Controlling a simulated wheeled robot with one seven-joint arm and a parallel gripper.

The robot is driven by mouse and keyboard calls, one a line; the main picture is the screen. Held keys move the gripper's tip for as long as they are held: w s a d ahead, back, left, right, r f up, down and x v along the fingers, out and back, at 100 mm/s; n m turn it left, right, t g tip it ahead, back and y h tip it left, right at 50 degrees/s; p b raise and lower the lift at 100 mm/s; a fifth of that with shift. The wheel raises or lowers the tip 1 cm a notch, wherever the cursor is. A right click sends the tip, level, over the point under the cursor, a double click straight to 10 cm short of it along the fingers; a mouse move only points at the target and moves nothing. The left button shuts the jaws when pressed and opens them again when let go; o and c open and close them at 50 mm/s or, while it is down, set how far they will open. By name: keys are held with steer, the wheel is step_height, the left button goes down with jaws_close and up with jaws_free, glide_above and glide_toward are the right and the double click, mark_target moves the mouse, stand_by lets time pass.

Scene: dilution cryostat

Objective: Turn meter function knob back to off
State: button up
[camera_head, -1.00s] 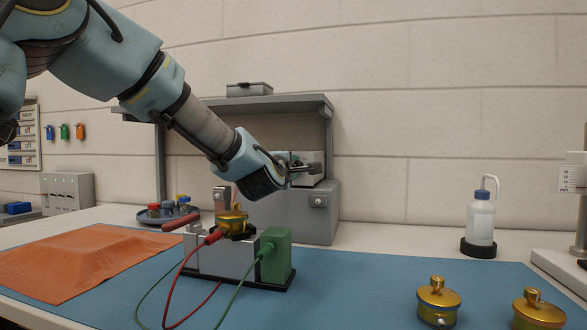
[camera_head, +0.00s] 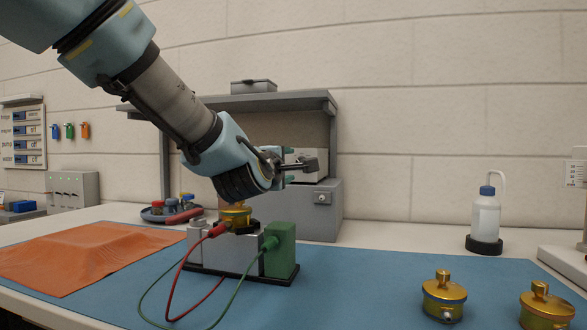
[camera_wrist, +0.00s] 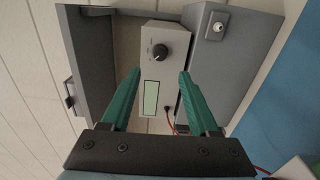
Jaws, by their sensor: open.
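The meter (camera_wrist: 152,75) is a pale box with a green display (camera_wrist: 151,98) and a round black function knob (camera_wrist: 160,51); a small light line marks the knob. In the wrist view the knob lies ahead of and between the two green fingers of my gripper (camera_wrist: 157,75), not touching them. In the head view my gripper (camera_head: 300,164) is in front of the meter (camera_head: 308,156), which it partly hides. The fingers are apart and nothing is between them. The knob cannot be seen in the head view.
The meter sits by a grey cabinet (camera_head: 322,215) with a lock, under a grey shelf (camera_head: 250,101). Below my arm stand a green block (camera_head: 281,250), a brass cell (camera_head: 236,214) and red and green leads. An orange cloth (camera_head: 85,258) lies left.

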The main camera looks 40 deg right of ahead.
steer(key=shift+v, duration=1.3)
